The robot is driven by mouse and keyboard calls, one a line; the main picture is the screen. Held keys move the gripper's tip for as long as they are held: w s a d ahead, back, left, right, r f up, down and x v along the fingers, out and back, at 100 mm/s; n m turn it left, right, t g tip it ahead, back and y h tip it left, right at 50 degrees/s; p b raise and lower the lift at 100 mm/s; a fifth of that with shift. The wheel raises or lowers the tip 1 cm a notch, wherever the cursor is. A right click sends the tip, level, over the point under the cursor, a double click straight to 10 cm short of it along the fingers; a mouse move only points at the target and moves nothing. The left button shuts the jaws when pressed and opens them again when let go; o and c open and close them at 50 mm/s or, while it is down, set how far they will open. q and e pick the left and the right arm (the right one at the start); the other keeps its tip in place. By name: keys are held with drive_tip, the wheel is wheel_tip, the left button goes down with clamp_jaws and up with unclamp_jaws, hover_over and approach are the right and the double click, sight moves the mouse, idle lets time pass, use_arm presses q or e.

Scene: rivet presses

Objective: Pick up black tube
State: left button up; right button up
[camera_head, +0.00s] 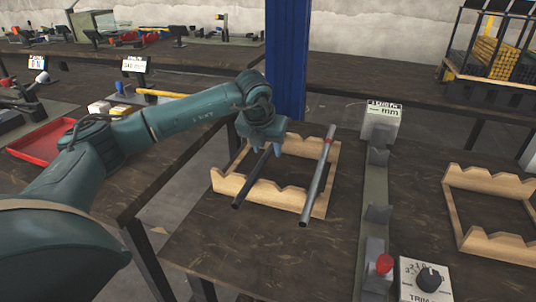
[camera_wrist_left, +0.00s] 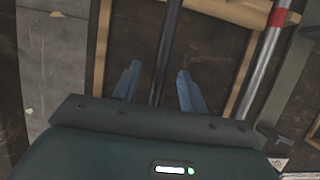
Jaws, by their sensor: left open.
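The black tube (camera_head: 252,180) lies slanted across a wooden notched rack (camera_head: 262,197) on the dark table, to the left of a grey tube with a red band (camera_head: 318,180). My left gripper (camera_head: 264,148) is over the tube's far part in the head view and partly covers it. In the left wrist view the black tube (camera_wrist_left: 167,60) runs between the two blue fingers of the left gripper (camera_wrist_left: 158,85), which are apart. I cannot tell how far above the tube they are. The grey tube (camera_wrist_left: 262,62) is right of the fingers. My right gripper is not in view.
A measuring device with a "mm" display (camera_head: 382,122) and a long rail stands right of the rack. A dial box (camera_head: 426,279) and red knob (camera_head: 384,264) are at the front. A second wooden rack (camera_head: 495,245) is at right. A blue post (camera_head: 287,60) rises behind.

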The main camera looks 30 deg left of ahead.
use_arm(q)
drive_tip(key=shift+w+f, duration=0.1)
drive_tip(key=shift+f, duration=0.15)
drive_tip(key=shift+c, duration=0.4)
clamp_jaws()
